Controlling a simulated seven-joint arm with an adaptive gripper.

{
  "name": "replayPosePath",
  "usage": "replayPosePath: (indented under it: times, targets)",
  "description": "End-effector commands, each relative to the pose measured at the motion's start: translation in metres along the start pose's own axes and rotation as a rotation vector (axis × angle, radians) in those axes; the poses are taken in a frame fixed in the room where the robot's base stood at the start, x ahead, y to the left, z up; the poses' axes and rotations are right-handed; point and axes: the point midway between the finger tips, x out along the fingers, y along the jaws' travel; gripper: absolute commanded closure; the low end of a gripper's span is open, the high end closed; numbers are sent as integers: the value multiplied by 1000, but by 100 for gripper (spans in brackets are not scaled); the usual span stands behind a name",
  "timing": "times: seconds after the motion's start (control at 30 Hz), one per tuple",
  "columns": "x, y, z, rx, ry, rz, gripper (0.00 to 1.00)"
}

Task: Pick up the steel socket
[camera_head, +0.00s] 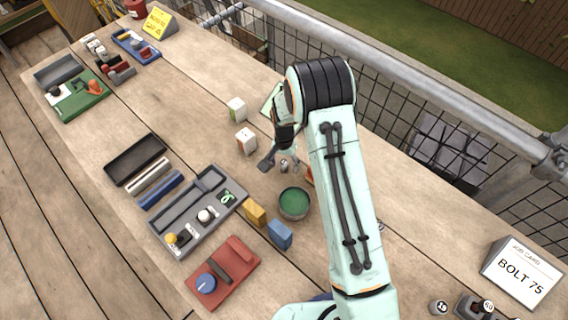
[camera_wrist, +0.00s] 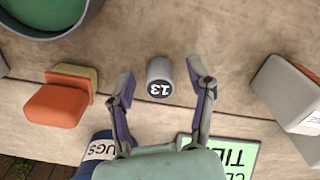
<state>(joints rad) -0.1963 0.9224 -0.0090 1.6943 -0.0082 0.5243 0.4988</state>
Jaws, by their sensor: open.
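A small grey steel socket (camera_wrist: 160,80) with a dark end marked 13 sits on the wooden bench. In the wrist view it lies between the spread fingers of my gripper (camera_wrist: 160,92), close to the fingertip level, with a gap on each side. In the head view the socket (camera_head: 284,165) shows small beneath my gripper (camera_head: 280,168), beside a green-filled bowl. My gripper is open and holds nothing. I cannot tell the exact height of the fingertips above the bench.
The green-filled bowl (camera_head: 294,203) is close by. White boxes (camera_head: 246,141) stand to the left. A railing (camera_head: 400,75) runs along the far edge.

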Motion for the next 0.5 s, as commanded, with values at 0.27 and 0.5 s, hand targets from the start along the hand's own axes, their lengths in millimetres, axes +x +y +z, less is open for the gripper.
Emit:
replayPosePath:
  times: [0.27, 0.5]
  targets:
    - [0, 0, 0, 0, 0, 0, 100]
    - [0, 0, 0, 0, -1, 0, 100]
